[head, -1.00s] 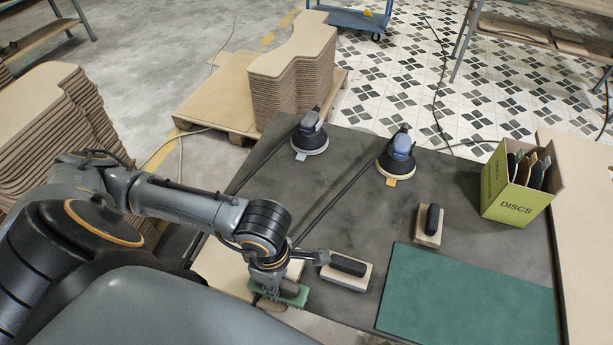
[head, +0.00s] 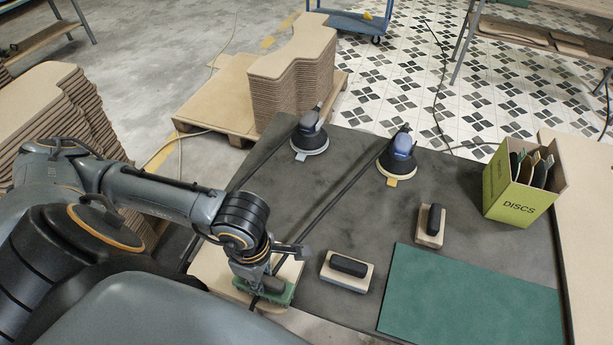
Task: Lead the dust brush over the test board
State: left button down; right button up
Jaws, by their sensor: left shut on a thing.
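My left gripper (head: 266,281) is shut on the dust brush (head: 284,297), which has a green body. The brush is at the lower left, over the light wooden test board (head: 211,268). My arm and the gripper hide part of the board and the top of the brush. I cannot tell whether the bristles touch the board. My right gripper is not in view.
A sanding block with a black handle (head: 346,272) lies just right of the brush. Another block (head: 430,227), a green sheet (head: 470,295), two sanders (head: 310,138) (head: 397,158) and a yellow DISCS box (head: 515,190) are on the dark table (head: 345,205).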

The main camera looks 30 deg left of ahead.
pick_arm(q)
jog(key=shift+s+a+f, duration=0.1)
jog(key=shift+a, duration=0.05)
jog(key=shift+s+a, duration=0.2)
jog(key=shift+a, duration=0.7)
jog(key=shift+s+a, duration=0.15)
jog(key=shift+a, duration=0.6)
jog(key=shift+s+a, duration=0.1)
jog(key=shift+a, duration=0.65)
jog(key=shift+s+a+r, duration=0.2)
jog(key=shift+a+r, duration=0.05)
jog(key=shift+a, duration=0.45)
